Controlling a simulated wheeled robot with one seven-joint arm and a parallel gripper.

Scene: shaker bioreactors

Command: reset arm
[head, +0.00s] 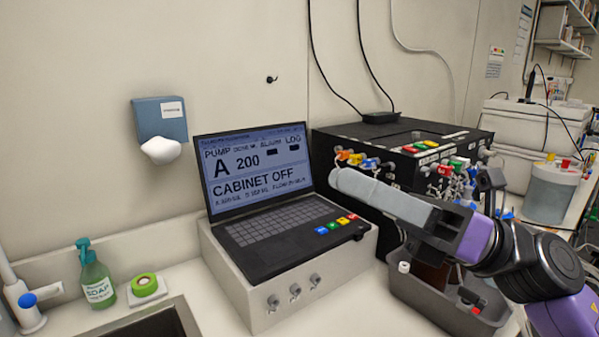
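My arm, purple and black, reaches in from the right edge. My gripper (345,182) points left, with its long pale grey fingers in front of the black box.
A laptop (270,220) reading "CABINET OFF" sits on a white base. A black box (400,140) with coloured connectors stands behind my gripper. A grey tray (430,297) lies below my arm. A soap bottle (95,275) and sink (150,325) are at left.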

